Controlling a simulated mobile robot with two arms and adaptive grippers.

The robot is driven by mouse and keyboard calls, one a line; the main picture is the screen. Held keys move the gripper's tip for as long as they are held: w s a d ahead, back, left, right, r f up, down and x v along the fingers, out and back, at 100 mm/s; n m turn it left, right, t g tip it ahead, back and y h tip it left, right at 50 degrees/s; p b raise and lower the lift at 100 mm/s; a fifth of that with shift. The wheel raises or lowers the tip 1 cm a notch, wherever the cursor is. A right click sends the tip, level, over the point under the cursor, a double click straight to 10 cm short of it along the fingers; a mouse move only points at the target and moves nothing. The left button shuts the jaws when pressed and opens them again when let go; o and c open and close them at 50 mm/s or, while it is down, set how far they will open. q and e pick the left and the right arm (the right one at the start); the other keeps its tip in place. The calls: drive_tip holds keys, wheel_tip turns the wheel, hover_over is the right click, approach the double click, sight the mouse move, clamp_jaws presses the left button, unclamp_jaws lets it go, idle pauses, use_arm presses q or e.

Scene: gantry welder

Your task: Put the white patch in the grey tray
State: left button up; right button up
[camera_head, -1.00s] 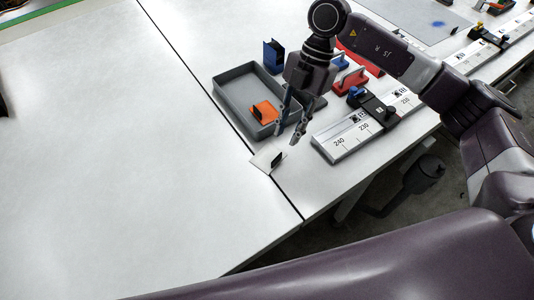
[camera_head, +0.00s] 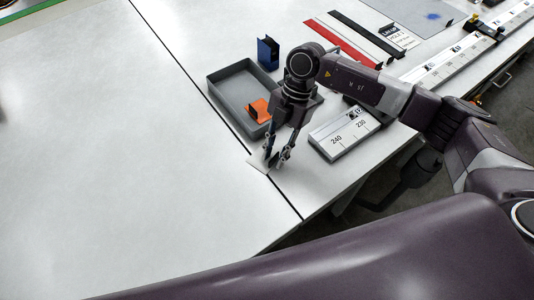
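The white patch (camera_head: 258,162) lies flat on the white table, just in front of the grey tray, at the seam between table sections. It has a small black upright grip, now mostly hidden by my fingers. My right gripper (camera_head: 274,161) points down over the patch. Its fingers are apart, one on each side of the black grip; whether they touch it I cannot tell. The grey tray (camera_head: 229,107) stands behind and left of the gripper. An orange patch (camera_head: 258,109) with a black grip lies inside it. My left gripper is not in view.
A blue holder (camera_head: 268,53) stands behind the tray. A numbered rail (camera_head: 340,138) lies right of the gripper near the table edge. Red (camera_head: 342,42) and black strips lie farther back. The table's left part is clear.

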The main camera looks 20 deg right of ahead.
clamp_jaws()
drive_tip(key=shift+r, duration=0.1)
idle(0.3)
